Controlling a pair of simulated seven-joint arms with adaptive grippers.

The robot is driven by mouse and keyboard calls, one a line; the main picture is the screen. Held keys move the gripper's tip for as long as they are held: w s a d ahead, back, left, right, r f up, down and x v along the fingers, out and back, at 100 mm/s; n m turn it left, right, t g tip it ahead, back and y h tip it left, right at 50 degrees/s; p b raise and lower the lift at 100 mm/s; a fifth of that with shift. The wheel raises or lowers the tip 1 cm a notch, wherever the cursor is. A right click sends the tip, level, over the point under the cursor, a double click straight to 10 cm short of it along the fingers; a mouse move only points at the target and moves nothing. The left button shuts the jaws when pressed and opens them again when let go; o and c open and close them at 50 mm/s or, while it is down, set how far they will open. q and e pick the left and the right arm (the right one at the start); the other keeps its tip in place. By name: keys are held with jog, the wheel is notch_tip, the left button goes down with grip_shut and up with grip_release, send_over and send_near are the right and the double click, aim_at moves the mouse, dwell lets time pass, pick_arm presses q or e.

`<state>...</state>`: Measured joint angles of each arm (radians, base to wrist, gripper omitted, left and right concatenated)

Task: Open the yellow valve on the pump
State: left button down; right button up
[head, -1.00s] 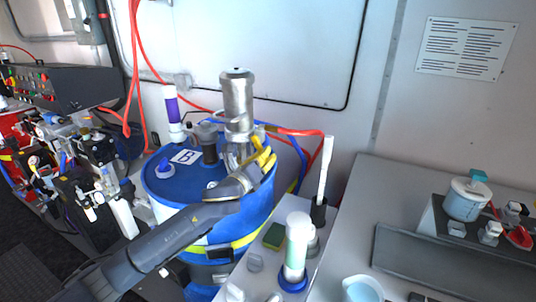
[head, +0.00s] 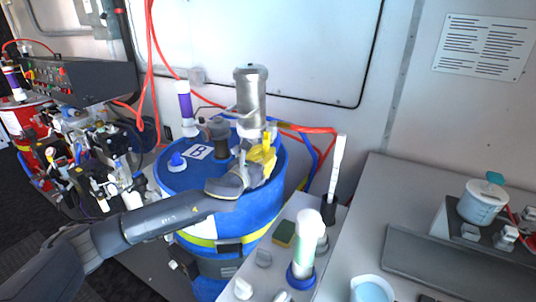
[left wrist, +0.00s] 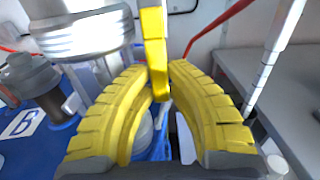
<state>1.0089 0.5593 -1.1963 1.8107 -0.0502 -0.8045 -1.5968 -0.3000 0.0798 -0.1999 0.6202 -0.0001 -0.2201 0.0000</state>
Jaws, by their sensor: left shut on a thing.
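The pump (head: 250,95) is a silver cylinder standing upright on top of a blue drum (head: 250,215) marked B. It also shows large at the upper left of the left wrist view (left wrist: 78,30). The yellow valve handle (left wrist: 154,40) hangs down as a flat bar beside the pump in the left wrist view. My left gripper (head: 262,158) is at the pump's lower right side. Its curved yellow fingers close on the handle's lower end (left wrist: 163,80). In the head view the yellow fingers and handle blend together. My right gripper is not in view.
A narrow bench with a white cylinder (head: 308,240) and a grey counter (head: 400,200) lie to the right. Machinery (head: 100,160) crowds the left.

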pick_arm(q)
jog(key=shift+w, duration=0.1)
dwell(0.4)
jog(key=c, duration=1.3)
grip_release()
jog(key=shift+c, duration=0.2)
jog(key=shift+a, duration=0.1)
jog(key=shift+s+a, duration=0.3)
jog(key=shift+s, duration=0.2)
jog(key=v, duration=0.7)
jog(key=shift+d, duration=0.25)
